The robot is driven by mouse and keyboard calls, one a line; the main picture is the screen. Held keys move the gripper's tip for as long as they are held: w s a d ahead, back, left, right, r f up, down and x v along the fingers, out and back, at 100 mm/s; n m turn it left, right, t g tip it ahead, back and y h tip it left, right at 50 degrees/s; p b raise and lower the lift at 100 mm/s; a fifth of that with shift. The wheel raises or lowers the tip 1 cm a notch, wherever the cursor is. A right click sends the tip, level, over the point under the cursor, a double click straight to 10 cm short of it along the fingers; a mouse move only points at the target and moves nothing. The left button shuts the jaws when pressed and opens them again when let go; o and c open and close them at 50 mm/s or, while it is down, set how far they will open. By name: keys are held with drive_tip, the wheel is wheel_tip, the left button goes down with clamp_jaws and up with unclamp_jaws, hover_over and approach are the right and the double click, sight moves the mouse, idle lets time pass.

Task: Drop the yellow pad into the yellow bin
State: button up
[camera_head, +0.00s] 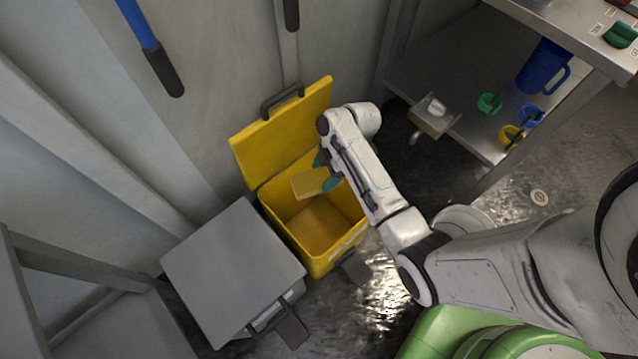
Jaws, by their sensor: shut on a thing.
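The yellow bin (283,235) stands on the floor by the wall. Its yellow lid (284,129) is swung up and open at the back, with a dark handle on top. My gripper (325,180), with teal fingers, is over the bin's opening. It is shut on the yellow pad (309,183), a pale yellow flat block. The pad is above the bin's floor, within the outline of the opening. The bin's visible floor is bare. My arm hides part of the bin's right side.
A grey bin (232,268) with a shut lid stands directly left of the yellow bin. Long-handled tools hang on the wall above.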

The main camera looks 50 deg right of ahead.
drive_tip(key=shift+d+f+b, duration=0.1)
drive_tip(key=shift+f+b, duration=2.8)
drive_tip(key=shift+f, duration=0.1)
drive_tip(key=o, duration=1.1)
drive_tip(key=p+v, duration=0.3)
drive_tip(key=v, duration=0.7)
drive_tip(key=shift+r, duration=0.4)
